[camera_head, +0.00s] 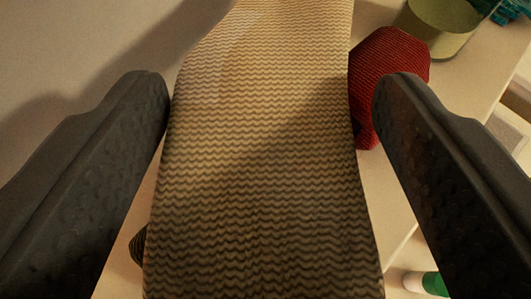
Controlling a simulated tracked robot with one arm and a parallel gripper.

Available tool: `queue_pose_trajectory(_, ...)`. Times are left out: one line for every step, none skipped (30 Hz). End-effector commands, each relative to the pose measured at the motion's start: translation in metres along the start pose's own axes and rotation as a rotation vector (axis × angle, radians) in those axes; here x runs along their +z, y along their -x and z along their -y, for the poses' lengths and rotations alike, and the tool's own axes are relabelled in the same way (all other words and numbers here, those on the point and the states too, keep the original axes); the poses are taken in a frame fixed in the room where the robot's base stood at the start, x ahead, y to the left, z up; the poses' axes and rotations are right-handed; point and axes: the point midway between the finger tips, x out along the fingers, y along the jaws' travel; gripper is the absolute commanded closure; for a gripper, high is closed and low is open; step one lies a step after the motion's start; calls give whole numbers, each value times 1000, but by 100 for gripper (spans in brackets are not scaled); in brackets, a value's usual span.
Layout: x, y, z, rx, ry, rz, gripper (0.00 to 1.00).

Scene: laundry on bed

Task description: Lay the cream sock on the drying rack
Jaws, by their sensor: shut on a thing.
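The cream sock (262,170), knitted with a wavy ribbed pattern, fills the middle of the view from the top edge to the bottom edge. My gripper (275,84) has one dark finger on each side of it and is shut on the sock. The sock is very close to the camera and hides much of what lies behind it. I see no part that I can tell is the drying rack.
A red knitted item (398,62) lies behind the right finger on a pale surface. An olive round container (440,24) stands beyond it, with a teal item (510,10) at the corner. A white and green object (428,283) is at the lower right. The pale surface at upper left looks clear.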

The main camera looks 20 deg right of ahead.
Motion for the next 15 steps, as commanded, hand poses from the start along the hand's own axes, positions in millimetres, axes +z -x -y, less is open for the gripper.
queue_pose_trajectory(4,-2,0,0,2,0,58)
queue_pose_trajectory(6,-3,0,0,2,-1,58)
queue_pose_trajectory(8,-3,0,-1,2,-1,58)
queue_pose_trajectory(9,-3,1,-1,2,-1,58)
queue_pose_trajectory(9,-3,1,-2,1,-2,58)
queue_pose_trajectory(9,-3,1,-2,1,-2,58)
queue_pose_trajectory(9,-3,1,-2,1,-2,58)
queue_pose_trajectory(9,-3,1,-2,1,-1,58)
queue_pose_trajectory(9,-3,1,-2,1,-1,58)
queue_pose_trajectory(9,-4,1,-2,1,-1,58)
queue_pose_trajectory(10,-4,1,-2,1,-1,58)
queue_pose_trajectory(11,-4,1,-2,1,-1,58)
queue_pose_trajectory(12,-4,1,-2,1,-1,58)
queue_pose_trajectory(12,-5,1,-2,1,-1,58)
queue_pose_trajectory(12,-5,1,-2,1,-1,31)
